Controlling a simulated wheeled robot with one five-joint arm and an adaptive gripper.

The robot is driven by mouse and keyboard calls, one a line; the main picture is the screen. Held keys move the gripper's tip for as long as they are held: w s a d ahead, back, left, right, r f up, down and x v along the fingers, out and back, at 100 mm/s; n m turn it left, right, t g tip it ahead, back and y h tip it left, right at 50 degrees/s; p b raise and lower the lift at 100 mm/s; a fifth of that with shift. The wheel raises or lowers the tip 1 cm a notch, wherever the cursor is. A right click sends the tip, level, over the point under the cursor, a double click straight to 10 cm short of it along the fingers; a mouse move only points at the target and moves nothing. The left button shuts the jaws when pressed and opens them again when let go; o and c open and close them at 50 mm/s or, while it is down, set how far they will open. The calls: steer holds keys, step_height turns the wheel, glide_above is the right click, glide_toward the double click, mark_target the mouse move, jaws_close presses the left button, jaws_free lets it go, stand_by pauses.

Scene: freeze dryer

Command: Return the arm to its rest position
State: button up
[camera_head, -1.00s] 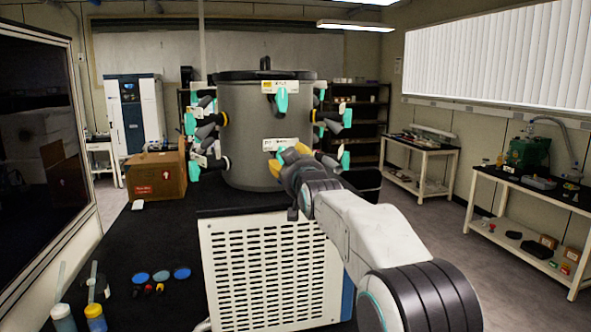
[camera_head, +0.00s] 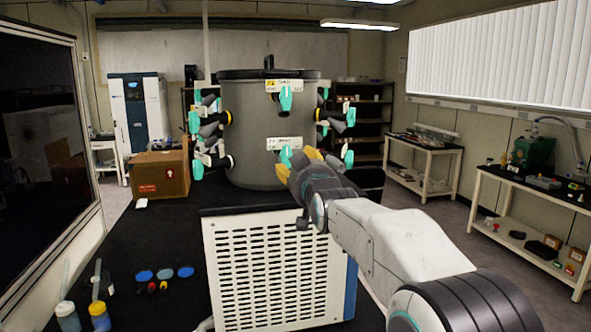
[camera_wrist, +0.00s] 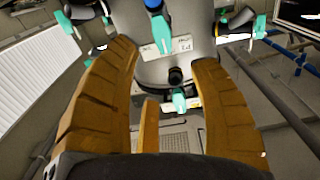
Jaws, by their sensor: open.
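My gripper (camera_head: 301,163) has yellow-brown fingers and reaches toward the front of the grey freeze dryer drum, over the white vented base.
The white vented base (camera_head: 270,265) stands below my arm. A cardboard box (camera_head: 160,175), blue discs (camera_head: 165,274) and two wash bottles (camera_head: 100,316) are on the black bench at left. Side tables (camera_head: 535,195) stand at right, with open floor before them.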

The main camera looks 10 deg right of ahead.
steer(key=s+f+g, duration=0.6)
steer(key=s+f, duration=0.1)
steer(key=f, duration=0.6)
steer(key=s+f+g, duration=0.5)
steer(key=s+f, duration=0.1)
steer(key=f, duration=0.7)
steer(key=s+f+g+b, duration=0.1)
steer(key=s+f+g, duration=0.1)
steer(key=s, duration=2.7)
steer(key=shift+s+a+f, duration=0.25)
steer(key=shift+f, duration=0.15)
